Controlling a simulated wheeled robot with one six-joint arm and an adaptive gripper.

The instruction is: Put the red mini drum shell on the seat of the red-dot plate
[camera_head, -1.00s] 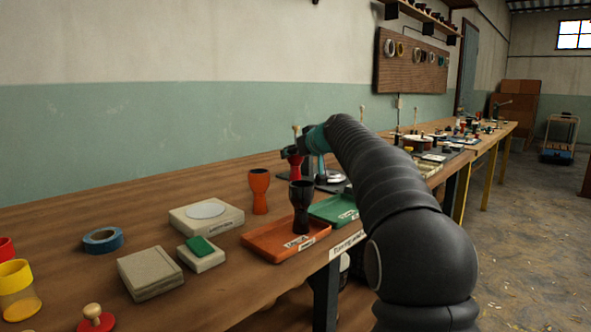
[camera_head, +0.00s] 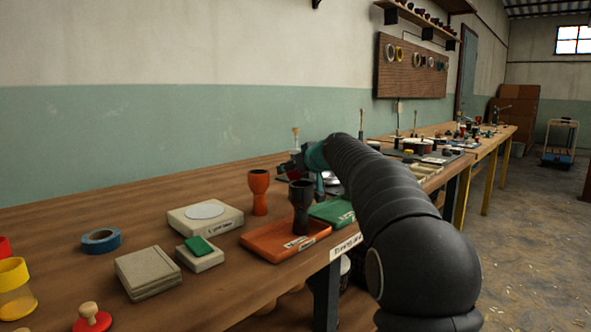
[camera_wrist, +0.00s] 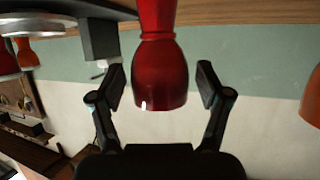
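The red mini drum shell (camera_wrist: 162,75) is in the wrist view, glossy and waisted, its wide cup pointing toward my gripper's palm. My gripper (camera_wrist: 161,84) has its two dark fingers on either side of the cup, with a visible gap at each side. The wrist view looks upside down, with the bench at the top. In the head view my gripper (camera_head: 297,165) is low over the bench behind the orange shell, and my arm and gripper mostly hide the red shell. I cannot make out a red-dot plate in either view.
An orange goblet shell (camera_head: 259,192) and a black one (camera_head: 301,206) stand near my gripper, the black one at the orange tray (camera_head: 262,241). A green tray (camera_head: 331,211) is beside it. A pale block with a white disc (camera_head: 180,221) stands left. Bare bench lies behind.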

